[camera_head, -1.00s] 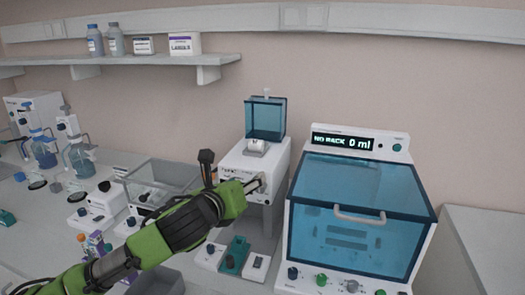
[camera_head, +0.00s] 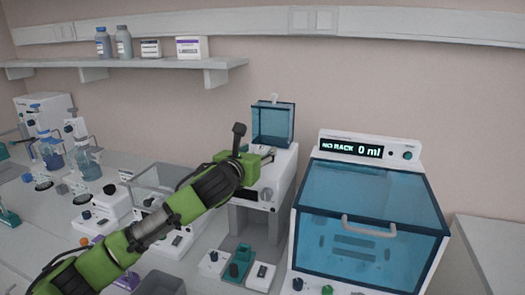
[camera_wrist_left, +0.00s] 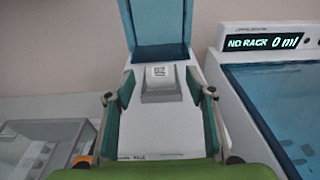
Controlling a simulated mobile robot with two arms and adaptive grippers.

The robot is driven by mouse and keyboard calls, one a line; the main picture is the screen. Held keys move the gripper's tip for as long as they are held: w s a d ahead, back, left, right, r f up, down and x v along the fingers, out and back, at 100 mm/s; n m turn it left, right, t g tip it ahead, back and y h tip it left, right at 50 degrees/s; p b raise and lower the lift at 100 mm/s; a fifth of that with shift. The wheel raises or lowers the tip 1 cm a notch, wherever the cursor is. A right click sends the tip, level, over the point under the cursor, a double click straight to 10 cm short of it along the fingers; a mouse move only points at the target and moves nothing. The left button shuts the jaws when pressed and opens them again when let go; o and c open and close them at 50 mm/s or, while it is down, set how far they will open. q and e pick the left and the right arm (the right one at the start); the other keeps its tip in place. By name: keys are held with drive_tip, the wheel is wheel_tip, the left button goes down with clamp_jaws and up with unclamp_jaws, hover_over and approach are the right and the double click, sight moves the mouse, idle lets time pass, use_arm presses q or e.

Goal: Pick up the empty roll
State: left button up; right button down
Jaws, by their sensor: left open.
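The white printer-like machine (camera_head: 282,165) stands mid-bench with its teal see-through lid (camera_head: 272,124) raised. In the left wrist view, a small white piece with dark print (camera_wrist_left: 159,73) sits in a grey holder (camera_wrist_left: 160,92) on top of the machine (camera_wrist_left: 150,135). It may be the roll; I cannot tell if it is empty. My left gripper (camera_head: 268,156) is over the machine's top and hides the piece in the head view. In the wrist view the left gripper (camera_wrist_left: 160,85) is open, its fingers apart on both sides of the holder, with nothing gripped. My right gripper is not in view.
A large box with a blue window (camera_head: 372,205) and a "NO RACK 0 ml" display stands close on the right. A clear-walled tray (camera_head: 160,183) is to the left. Small switch boxes (camera_head: 213,262) stand in front. A shelf (camera_head: 130,67) holds bottles and boxes.

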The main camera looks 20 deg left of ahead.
sight(261, 148)
use_arm(q)
drive_tip(key=shift+w+d+f+p, duration=0.1)
drive_tip(key=shift+w+p, duration=0.1)
drive_tip(key=shift+w, duration=0.6)
drive_tip(key=shift+w+a+f+p, duration=0.1)
drive_tip(key=shift+w+p, duration=0.15)
drive_tip(key=shift+w, duration=0.5)
drive_tip(key=shift+w+d+f+p, duration=0.1)
drive_tip(key=shift+w+p, duration=0.1)
drive_tip(key=shift+w, duration=0.6)
drive_tip(key=c, duration=0.9)
